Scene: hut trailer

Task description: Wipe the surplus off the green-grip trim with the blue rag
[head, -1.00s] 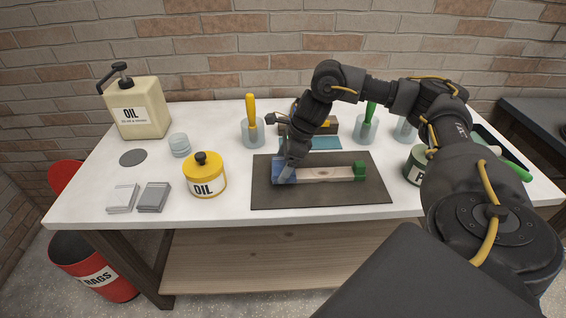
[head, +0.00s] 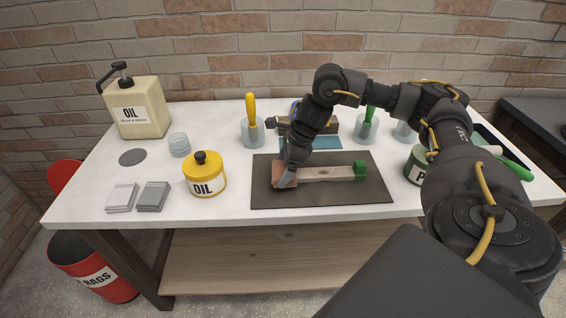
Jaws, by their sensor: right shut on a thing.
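My right gripper (head: 286,178) points down at the trim's left end. My left gripper is out of view.
A yellow oil tin (head: 204,175) stands left of the mat, with grey pads (head: 152,197) beyond it. Behind are a large oil jug (head: 139,106) and a jar with a yellow-handled tool (head: 252,130). A dark green can (head: 415,165) stands right. A red rag bin (head: 95,270) is on the floor.

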